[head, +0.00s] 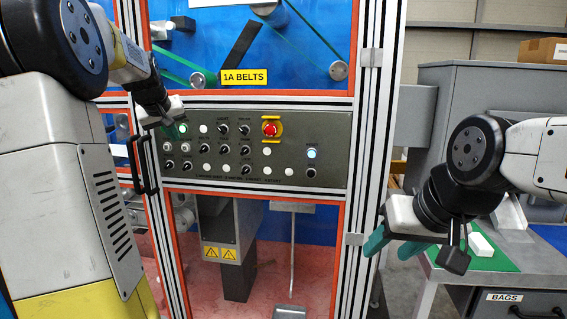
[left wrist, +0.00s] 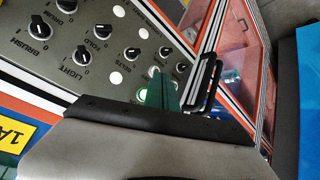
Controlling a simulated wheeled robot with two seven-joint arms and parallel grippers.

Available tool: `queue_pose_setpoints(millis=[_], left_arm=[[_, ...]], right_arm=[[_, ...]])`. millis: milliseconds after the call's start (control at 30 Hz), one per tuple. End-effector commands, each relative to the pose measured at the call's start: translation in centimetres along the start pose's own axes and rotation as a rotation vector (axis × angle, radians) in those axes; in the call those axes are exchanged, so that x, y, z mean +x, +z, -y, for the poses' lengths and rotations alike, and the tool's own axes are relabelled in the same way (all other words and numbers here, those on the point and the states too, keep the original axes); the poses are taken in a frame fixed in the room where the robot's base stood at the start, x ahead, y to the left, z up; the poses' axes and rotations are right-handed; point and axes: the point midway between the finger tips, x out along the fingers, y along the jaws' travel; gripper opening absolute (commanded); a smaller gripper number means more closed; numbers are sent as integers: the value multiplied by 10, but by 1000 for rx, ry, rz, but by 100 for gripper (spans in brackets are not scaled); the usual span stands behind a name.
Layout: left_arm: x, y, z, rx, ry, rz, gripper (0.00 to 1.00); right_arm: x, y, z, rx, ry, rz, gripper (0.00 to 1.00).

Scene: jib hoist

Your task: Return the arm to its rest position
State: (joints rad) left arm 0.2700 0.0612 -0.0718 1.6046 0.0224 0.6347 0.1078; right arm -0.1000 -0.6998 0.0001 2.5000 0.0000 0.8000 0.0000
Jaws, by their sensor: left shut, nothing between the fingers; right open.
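My left gripper (head: 178,130) is at the upper left corner of the grey control panel (head: 335,140) in the head view. Its green fingers are shut with nothing between them. In the left wrist view the shut fingers (left wrist: 161,92) point at the panel (left wrist: 100,50), close to a lit white-green button and a knob. I cannot tell whether the fingertips touch the panel. My right gripper (head: 395,245) is open and empty, in front of the machine's right post and left of the grey bench.
A black door handle (head: 143,165) is just below and left of my left gripper; it also shows in the left wrist view (left wrist: 205,82). A red emergency button (head: 270,129) sits on the panel. The grey bench (head: 500,278) with a green mat (head: 490,262) and white block (head: 481,245) is at right.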

Motion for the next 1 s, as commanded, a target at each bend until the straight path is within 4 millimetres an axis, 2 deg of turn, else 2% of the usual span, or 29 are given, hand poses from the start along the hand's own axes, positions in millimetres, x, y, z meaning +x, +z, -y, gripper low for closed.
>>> queue_pose_setpoints(millis=[100,267,300,400,533,600,700,800,1000], left_arm=[[-43,56,-36,72,60,54,0],[-100,161,-68,199,142,149,0],[-113,189,-72,233,161,171,0],[-138,254,-74,313,200,223,0],[-158,322,-69,398,234,274,0],[-164,347,-65,429,246,292,0],[-168,367,-60,455,253,309,0],[-169,374,-59,464,256,314,0],[-168,373,-59,462,255,315,0]], right_arm=[[0,0,0,0,0,0,49],[0,0,0,0,0,0,49],[0,0,0,0,0,0,49],[0,0,0,0,0,0,49],[0,0,0,0,0,0,49],[0,0,0,0,0,0,49],[0,0,0,0,0,0,49],[0,0,0,0,0,0,49],[0,0,0,0,0,0,49]])
